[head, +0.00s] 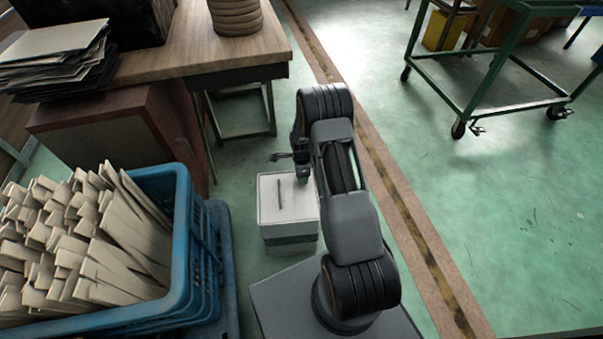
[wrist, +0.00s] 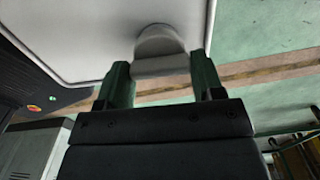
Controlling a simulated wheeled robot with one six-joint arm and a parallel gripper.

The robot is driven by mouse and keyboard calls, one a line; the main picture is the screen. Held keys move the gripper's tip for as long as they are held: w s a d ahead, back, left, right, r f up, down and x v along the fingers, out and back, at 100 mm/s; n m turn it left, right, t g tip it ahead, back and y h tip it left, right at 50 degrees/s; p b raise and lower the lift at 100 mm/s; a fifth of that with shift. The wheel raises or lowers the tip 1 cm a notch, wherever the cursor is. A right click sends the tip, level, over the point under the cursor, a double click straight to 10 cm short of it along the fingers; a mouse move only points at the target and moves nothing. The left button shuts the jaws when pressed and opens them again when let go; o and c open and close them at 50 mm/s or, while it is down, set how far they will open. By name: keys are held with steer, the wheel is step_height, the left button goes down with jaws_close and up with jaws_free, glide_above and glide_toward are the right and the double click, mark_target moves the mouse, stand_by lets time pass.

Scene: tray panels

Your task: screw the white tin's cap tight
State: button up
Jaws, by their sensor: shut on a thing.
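In the wrist view, my gripper (wrist: 158,60) has its two dark green fingers on either side of a pale grey, rounded piece, and is shut on it. The piece (wrist: 160,66) looks like the cap; its lower edge is flat and its top is arched. It stands against a broad white panel (wrist: 75,28) with a rim. I cannot tell a separate tin body or whether the cap is seated on it. In the head view, my gripper (head: 291,164) is at the far edge of a white, box-shaped top (head: 296,207); the cap is hidden there.
A blue crate (head: 180,235) of pale slats stands at the left. A wooden table (head: 205,58) with stacked rings (head: 235,17) is at the back left. A green wheeled cart (head: 480,110) stands at the back right. The green floor (head: 480,200) at the right is clear.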

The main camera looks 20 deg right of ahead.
stand_by(0.6)
steer(key=o, duration=0.9)
step_height(320, 180, up, 14)
steer(key=p, duration=0.4)
steer(key=shift+f, duration=0.1)
